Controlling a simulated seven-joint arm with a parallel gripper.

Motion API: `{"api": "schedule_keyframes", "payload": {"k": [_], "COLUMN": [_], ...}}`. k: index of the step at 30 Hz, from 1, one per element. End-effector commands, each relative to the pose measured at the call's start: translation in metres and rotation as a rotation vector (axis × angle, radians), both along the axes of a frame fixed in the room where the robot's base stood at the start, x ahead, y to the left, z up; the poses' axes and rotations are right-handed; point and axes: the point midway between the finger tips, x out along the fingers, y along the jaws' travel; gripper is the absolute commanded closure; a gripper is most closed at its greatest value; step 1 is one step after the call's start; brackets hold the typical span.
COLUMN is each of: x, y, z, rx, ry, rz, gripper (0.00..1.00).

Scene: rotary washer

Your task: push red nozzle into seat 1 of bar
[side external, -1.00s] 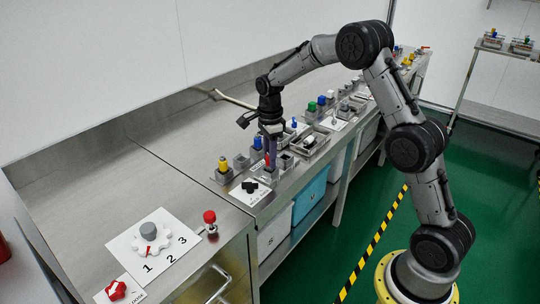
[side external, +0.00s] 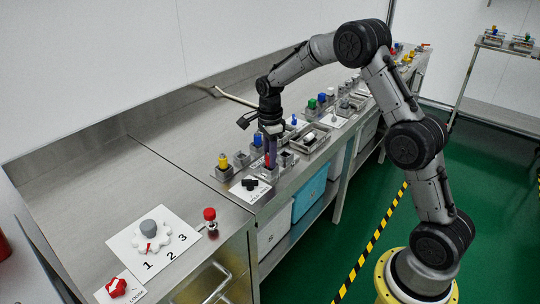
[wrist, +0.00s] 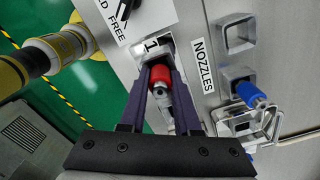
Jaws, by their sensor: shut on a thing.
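The red nozzle (wrist: 161,76) is between the two purple fingers of my gripper (wrist: 160,68), which is shut on it. In the side view the red nozzle (side external: 266,161) shows as a small red patch at the fingertips of my gripper (side external: 269,150), low over the bench fixtures. The label "1" (wrist: 152,45) is just beyond the fingertips in the wrist view. The nozzle's lower end and seat 1 are largely hidden by the nozzle and fingers, so I cannot tell how deep it sits.
A blue nozzle (wrist: 250,93) stands in a holder beside the "NOZZLES" label (wrist: 203,65), near an empty square holder (wrist: 239,34). A yellow-topped part (side external: 223,162) stands left of my gripper. A black knob (side external: 250,184) is in front.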

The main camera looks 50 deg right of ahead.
Motion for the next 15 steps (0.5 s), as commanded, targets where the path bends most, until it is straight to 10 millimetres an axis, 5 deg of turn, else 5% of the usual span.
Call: {"api": "schedule_keyframes", "payload": {"k": [5, 6, 12, 15], "x": [0.0001, 0.0001, 0.0001, 0.0001], "y": [0.0000, 0.0000, 0.0000, 0.0000], "z": [0.0002, 0.0003, 0.0004, 0.0004], "rx": [0.000, 0.000, 0.000, 0.000], "ry": [0.000, 0.000, 0.000, 0.000], "rz": [0.000, 0.000, 0.000, 0.000], "gripper": [1.00, 0.67, 0.34, 0.34]}}
